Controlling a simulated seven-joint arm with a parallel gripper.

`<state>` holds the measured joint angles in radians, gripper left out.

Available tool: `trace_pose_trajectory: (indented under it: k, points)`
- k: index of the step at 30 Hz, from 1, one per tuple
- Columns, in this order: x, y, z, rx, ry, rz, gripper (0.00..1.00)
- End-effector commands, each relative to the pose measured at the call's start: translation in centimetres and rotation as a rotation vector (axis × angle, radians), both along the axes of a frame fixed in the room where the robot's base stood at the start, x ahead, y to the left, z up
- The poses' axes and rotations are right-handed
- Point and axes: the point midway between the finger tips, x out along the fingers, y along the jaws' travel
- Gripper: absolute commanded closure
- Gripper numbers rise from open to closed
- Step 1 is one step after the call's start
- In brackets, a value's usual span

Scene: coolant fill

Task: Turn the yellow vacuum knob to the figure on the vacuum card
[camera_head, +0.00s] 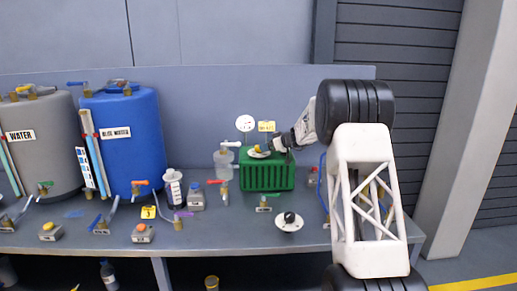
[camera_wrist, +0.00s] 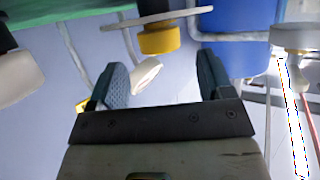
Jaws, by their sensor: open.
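The yellow vacuum knob (camera_head: 258,148) sits on a white dial disc (camera_head: 260,155) above the green box (camera_head: 268,178). In the wrist view the yellow knob (camera_wrist: 158,40) and the disc's edge (camera_wrist: 150,20) lie just beyond the fingertips, between them in the picture. My gripper (camera_head: 275,146) is beside the knob, to its right in the head view. In the wrist view my gripper (camera_wrist: 163,63) is open, with nothing between its fingers. A small yellow card (camera_head: 267,126) stands behind the box. Its figure is too small to read, and the dial's marks cannot be read.
A round white gauge (camera_head: 245,123) stands behind the green box. A clear container with a white tap (camera_head: 226,157) is close to its left. A black knob on a white disc (camera_head: 289,220) is in front. The blue drum (camera_head: 130,140) and grey drum (camera_head: 45,150) are far left.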

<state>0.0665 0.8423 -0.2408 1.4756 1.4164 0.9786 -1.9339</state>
Motion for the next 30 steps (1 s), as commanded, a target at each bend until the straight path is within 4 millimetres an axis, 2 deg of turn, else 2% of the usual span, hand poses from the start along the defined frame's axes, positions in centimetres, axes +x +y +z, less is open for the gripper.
trace_pose_trajectory:
  k: [6,15,29,30]
  points:
    - [1.1,2.0,-1.1,0.0,0.002,0.001,0.26]
    - [2.3,3.9,-2.0,0.001,0.001,0.001,0.26]
    - [2.6,4.3,-2.1,0.0,0.001,0.0,0.26]
    - [2.6,4.3,-2.1,0.0,0.001,0.0,0.32]
